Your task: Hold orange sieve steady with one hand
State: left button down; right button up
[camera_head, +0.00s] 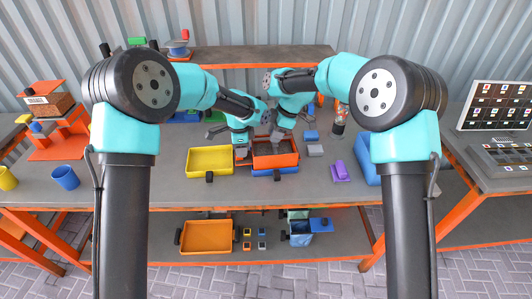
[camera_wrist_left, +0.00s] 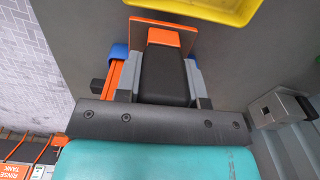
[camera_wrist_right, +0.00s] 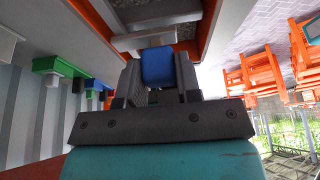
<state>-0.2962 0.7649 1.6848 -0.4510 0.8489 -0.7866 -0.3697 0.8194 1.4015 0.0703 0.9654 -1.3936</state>
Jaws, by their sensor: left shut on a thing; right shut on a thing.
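The orange sieve (camera_head: 293,160) sits on a blue container (camera_head: 275,172) at the middle of the bench, with grey material inside. My left gripper (camera_head: 241,150) is at its left side; in the left wrist view it is shut on a black handle (camera_wrist_left: 166,75) with an orange plate (camera_wrist_left: 150,32). How the handle joins the sieve is hidden. My right gripper (camera_head: 277,139) is over the sieve; in the right wrist view it is shut on a blue block-like grip (camera_wrist_right: 158,66), with a grey bar (camera_wrist_right: 150,40) beyond it, between orange walls (camera_wrist_right: 92,18).
A yellow tray (camera_head: 190,170) stands just left of the sieve. Grey and purple blocks (camera_head: 341,171) and a larger blue container (camera_head: 363,160) lie to the right. An orange tray (camera_head: 207,237) is on the lower shelf. A blue cup (camera_head: 65,178) stands far left.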

jog(key=shift+w+d, duration=0.15)
jog(key=shift+d, duration=0.9)
jog(key=shift+w+d, duration=0.15)
jog(key=shift+d, duration=0.9)
jog(key=s+a, duration=0.1)
jog(key=a, duration=0.5)
jog(key=shift+a, duration=0.15)
dwell(0.5)
